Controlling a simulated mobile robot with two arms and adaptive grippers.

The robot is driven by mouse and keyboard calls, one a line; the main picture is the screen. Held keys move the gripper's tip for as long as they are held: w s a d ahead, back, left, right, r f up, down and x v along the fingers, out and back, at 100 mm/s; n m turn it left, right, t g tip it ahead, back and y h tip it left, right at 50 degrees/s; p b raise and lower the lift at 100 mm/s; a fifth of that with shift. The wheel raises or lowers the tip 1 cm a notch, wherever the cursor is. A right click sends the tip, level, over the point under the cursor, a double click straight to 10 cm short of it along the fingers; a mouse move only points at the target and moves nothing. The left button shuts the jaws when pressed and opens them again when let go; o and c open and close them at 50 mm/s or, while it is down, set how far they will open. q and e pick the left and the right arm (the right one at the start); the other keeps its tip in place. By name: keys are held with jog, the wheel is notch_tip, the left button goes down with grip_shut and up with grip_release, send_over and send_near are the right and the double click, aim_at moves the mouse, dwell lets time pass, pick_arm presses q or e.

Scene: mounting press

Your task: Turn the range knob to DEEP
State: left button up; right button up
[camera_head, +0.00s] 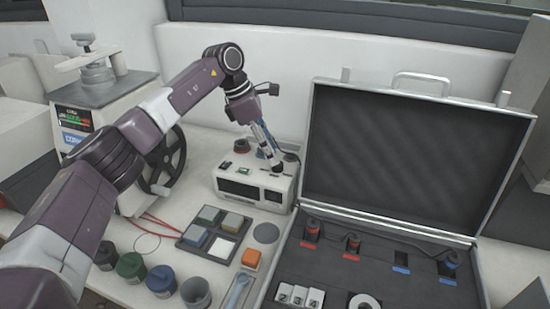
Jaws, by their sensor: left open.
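A white instrument box (226,171) with a dark front panel stands on the bench at the middle of the head view. My left arm reaches in from the left, and my left gripper (277,167) points down at the right part of the box's top. It is open. The range knob cannot be made out; the fingers cover that spot, and any DEEP marking is too small to read. My right gripper is out of view.
An open case (418,150) with red- and blue-marked parts stands right of the box. A tray of coloured blocks (190,240), an orange block (251,258) and several cups (161,279) lie in front. A press with a handwheel (165,160) stands at left.

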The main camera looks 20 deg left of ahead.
pick_arm(q)
jog(key=v, duration=0.8)
jog(key=shift+r, duration=0.1)
